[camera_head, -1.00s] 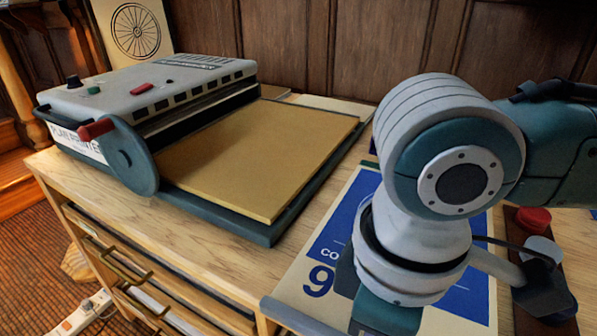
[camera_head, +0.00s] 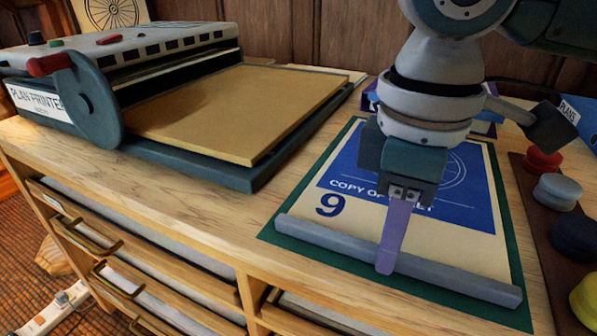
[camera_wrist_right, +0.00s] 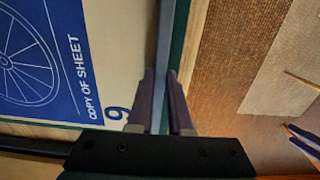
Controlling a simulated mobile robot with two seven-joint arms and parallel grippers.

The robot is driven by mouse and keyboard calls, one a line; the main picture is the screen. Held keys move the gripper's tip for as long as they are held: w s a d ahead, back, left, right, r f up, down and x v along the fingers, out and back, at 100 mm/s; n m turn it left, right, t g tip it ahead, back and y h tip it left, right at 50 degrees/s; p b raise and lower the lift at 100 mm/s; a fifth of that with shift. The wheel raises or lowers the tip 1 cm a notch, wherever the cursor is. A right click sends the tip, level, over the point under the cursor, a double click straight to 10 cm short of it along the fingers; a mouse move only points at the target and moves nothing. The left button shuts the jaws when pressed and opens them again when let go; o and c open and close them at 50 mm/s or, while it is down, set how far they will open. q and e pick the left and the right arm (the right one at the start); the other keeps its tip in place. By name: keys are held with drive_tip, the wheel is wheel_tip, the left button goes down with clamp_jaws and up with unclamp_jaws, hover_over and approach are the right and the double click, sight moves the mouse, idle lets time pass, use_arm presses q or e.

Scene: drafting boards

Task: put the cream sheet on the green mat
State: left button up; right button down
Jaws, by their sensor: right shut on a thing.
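The cream sheet (camera_head: 440,246), with a blue panel reading "COPY OF SHEET" and a 9, lies over the green mat (camera_head: 455,297) in the head view. Green shows along its left, front and right. A grey bar (camera_head: 470,281) runs along the sheet's front edge. My right gripper (camera_head: 387,265) is shut on this bar near its middle, its purple finger in front. In the right wrist view, the two fingers (camera_wrist_right: 161,82) stand on either side of the bar, with the sheet (camera_wrist_right: 115,50) to the left. My arm hides part of the print.
A plan printer (camera_head: 150,60) with a tan board (camera_head: 215,110) stands left of the mat. Dark, red, grey and yellow round pieces (camera_head: 557,190) sit on a brown strip at the right. Wooden panelling is behind. The drawer cabinet's front edge is close to the mat.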

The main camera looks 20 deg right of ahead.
drive_tip(key=c, duration=0.8)
unclamp_jaws()
drive_tip(key=shift+c, duration=0.2)
drive_tip(key=shift+r, duration=0.1)
wheel_tip(320, 180, up, 12)
drive_tip(key=p, duration=0.5)
